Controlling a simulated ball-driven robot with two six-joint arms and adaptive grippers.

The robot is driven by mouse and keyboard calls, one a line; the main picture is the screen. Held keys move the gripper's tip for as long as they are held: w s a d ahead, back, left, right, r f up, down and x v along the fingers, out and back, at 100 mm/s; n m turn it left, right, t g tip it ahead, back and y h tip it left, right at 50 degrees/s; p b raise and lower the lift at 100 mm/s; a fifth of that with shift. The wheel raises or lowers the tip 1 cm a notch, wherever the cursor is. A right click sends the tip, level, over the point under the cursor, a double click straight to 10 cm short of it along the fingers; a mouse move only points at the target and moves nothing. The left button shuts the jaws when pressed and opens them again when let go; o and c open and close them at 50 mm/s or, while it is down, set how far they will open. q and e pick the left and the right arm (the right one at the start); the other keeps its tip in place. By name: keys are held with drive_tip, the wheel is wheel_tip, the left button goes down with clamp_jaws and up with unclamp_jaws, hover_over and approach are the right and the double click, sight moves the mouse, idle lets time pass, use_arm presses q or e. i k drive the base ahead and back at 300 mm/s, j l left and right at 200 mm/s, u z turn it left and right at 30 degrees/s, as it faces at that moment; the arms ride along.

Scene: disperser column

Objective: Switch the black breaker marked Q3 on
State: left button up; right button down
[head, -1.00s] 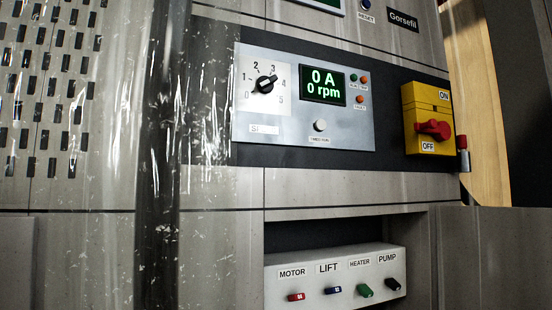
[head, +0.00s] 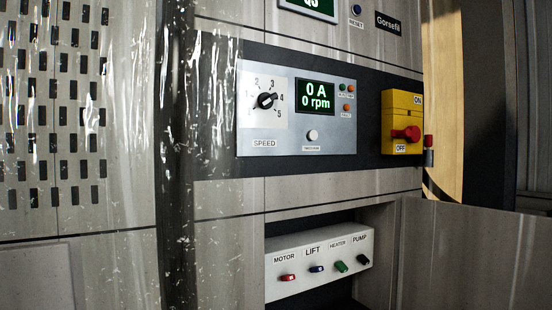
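A row of several small toggle breakers sits on a white box (head: 270,293) in an open recess low in the cabinet. The black breaker (head: 364,259) is the rightmost, under a label reading PUMP. No Q3 mark is legible on it, and I cannot tell whether its lever is on or off. To its left are a green breaker (head: 341,266) under HEATER, a blue one (head: 316,269) under LIFT and a red one (head: 287,277) under MOTOR. Neither gripper is in view.
Above the recess is a panel with a speed knob (head: 266,101) and a screen (head: 316,96) reading 0 A, 0 rpm. A yellow switch (head: 404,108) with a red handle is at right. A clear plastic curtain (head: 120,120) hangs at left. A grey door-like panel (head: 470,255) stands lower right.

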sight(362, 259)
drive_tip(key=i+l+u, duration=0.1)
drive_tip(key=i, duration=0.4)
drive_tip(key=i+l, duration=0.15)
drive_tip(key=i, duration=0.35)
drive_tip(key=i+l+u, duration=0.15)
drive_tip(key=i, duration=0.3)
